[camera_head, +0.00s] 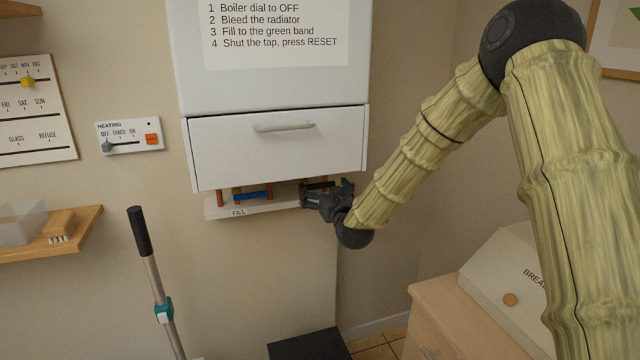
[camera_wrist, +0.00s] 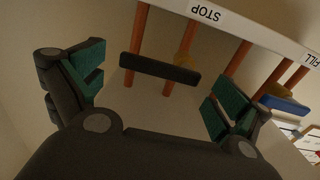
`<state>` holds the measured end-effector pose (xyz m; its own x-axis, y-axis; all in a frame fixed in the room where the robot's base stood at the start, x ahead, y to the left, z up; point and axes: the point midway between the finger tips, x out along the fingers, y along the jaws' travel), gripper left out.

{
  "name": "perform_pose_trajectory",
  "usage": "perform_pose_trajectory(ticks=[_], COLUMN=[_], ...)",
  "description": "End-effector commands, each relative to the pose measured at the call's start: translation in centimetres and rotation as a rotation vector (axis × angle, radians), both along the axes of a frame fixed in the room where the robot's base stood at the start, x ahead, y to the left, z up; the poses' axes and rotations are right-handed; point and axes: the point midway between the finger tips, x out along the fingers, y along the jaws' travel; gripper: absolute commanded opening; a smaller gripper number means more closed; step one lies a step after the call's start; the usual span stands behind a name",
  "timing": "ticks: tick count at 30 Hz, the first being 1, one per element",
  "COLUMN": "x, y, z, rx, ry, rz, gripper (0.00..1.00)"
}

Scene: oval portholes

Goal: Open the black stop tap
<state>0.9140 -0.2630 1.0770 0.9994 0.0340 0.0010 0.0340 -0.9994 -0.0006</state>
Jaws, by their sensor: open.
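The black stop tap (camera_wrist: 160,68) is a dark bar handle across copper pipes, under the STOP label (camera_wrist: 207,13) in the wrist view. It lies between the two green-padded fingers of my gripper (camera_wrist: 158,90), with a gap on each side. My gripper is open and holds nothing. In the head view my gripper (camera_head: 322,196) is below the boiler at its right end and largely covers the black tap.
A blue tap (camera_head: 253,195) sits left of my gripper by the FILL label (camera_head: 239,212); it also shows in the wrist view (camera_wrist: 285,104). The white boiler front (camera_head: 280,145) is just above. A breadbox (camera_head: 510,275) stands on a wooden cabinet at lower right.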

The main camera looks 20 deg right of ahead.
Motion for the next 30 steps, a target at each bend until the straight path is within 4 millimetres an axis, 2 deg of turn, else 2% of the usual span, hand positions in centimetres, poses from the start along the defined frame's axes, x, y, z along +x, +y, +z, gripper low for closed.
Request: perform_pose_trajectory(ticks=[3, 7, 19, 28, 30], x=[1.5, 2.5, 3.0, 3.0, 3.0], y=[0.1, 0.1, 0.1, 0.1, 0.1], z=[0.0, 0.0, -0.1, -0.1, -0.1], rx=[0.0, 0.0, 0.0, 0.0, 0.0], ry=[0.001, 0.001, 0.001, 0.001, 0.001], rz=[0.001, 0.0, 0.0, 0.0, 0.0], gripper=[1.0, 1.0, 1.0, 0.45, 0.43])
